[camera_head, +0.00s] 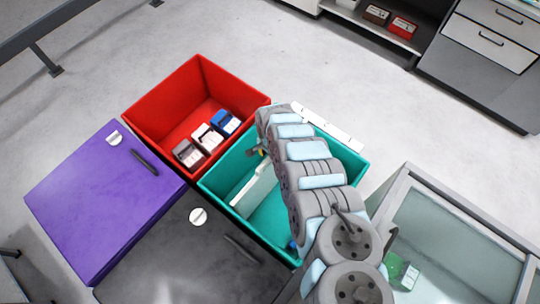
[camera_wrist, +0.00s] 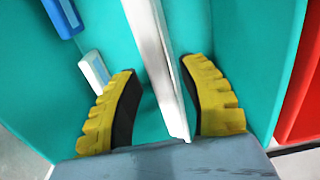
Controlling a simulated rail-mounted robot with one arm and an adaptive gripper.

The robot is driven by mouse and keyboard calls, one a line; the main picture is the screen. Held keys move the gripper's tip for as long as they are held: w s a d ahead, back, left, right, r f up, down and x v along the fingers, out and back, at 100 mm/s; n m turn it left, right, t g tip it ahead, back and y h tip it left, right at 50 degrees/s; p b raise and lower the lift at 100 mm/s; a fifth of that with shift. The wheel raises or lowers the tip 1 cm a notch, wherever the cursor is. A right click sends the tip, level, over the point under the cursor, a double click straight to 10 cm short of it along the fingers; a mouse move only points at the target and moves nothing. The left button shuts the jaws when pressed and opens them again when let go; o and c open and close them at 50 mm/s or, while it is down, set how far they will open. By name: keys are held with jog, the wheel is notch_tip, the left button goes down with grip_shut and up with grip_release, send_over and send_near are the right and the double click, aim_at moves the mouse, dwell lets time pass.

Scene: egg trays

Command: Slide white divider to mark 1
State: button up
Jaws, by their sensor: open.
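The white divider (camera_head: 252,190) stands inside the teal bin (camera_head: 217,191), running across it. In the wrist view the divider (camera_wrist: 155,50) passes between the two yellow fingers of my gripper (camera_wrist: 166,78). The fingers are open, one on each side; the right finger looks close to the divider, with a wider gap at the left one. In the head view my gripper (camera_head: 257,150) is mostly hidden by my arm at the divider's far end. A white strip with small marks (camera_head: 328,127) lies along the bin's far right rim; its numbers are not readable.
In the wrist view a blue item (camera_wrist: 62,16) and a white and light-blue item (camera_wrist: 94,70) are left of the divider. A red bin (camera_head: 165,104) with several small boxes adjoins the teal bin. A purple lid (camera_head: 95,205) and a glass-topped case (camera_head: 455,225) flank it.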

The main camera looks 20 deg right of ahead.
grip_shut()
